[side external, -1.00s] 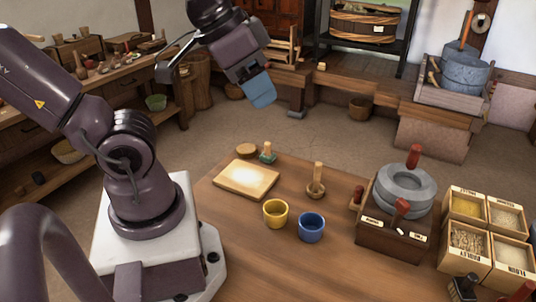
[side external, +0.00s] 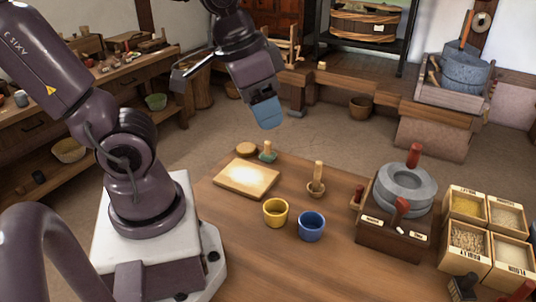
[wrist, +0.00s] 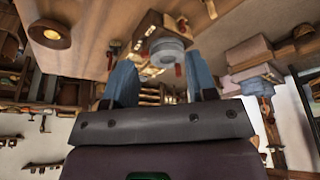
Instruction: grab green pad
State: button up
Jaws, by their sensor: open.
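The green pad (side external: 267,157) is a small flat piece with a wooden knob on top. It lies at the far edge of the wooden table in the side view, just behind the cutting board (side external: 246,180). My gripper (side external: 268,117) has blue fingers and hangs in the air above the pad in that picture, clear of it. In the wrist view the two blue fingers of my gripper (wrist: 161,82) are spread apart with nothing between them. I cannot make out the pad in the wrist view.
A round wooden piece (side external: 246,149) sits left of the pad. A small mortar with pestle (side external: 316,188), a yellow cup (side external: 276,213) and a blue cup (side external: 312,227) stand nearer. A stone quern (side external: 403,190) and grain boxes (side external: 466,243) are at right.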

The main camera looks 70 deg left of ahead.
jog(key=w+a+f+m+g+y, duration=0.25)
jog(key=a+f+g, duration=0.25)
jog(key=f, duration=0.4)
jog(key=m+g+y, duration=0.2)
jog(key=m+y, duration=0.8)
jog(key=m, duration=0.3)
send_near(269, 147)
jog(key=s+d, duration=0.1)
jog(key=s, duration=0.1)
jog(key=s+d, duration=0.1)
jog(key=s, duration=0.1)
jog(key=s+d, duration=0.1)
jog(key=s, duration=0.1)
jog(key=shift+s+d, duration=0.1)
jog(key=shift+s, duration=0.15)
jog(key=w+m+t, duration=0.1)
jog(key=w+a+m+t+y, duration=0.1)
jog(key=w, duration=0.1)
jog(key=shift+f, duration=0.1)
jog(key=shift+w+m+t, duration=0.25)
jog(key=shift+w+t, duration=0.1)
jog(key=shift+t, duration=0.15)
jog(key=x, duration=0.7)
jog(key=shift+w+a, duration=0.1)
jog(key=shift+a, duration=0.1)
jog(key=shift+w+x, duration=0.15)
jog(key=shift+x, duration=1.25)
jog(key=shift+w+x, duration=0.15)
jog(key=shift+x, duration=1.2)
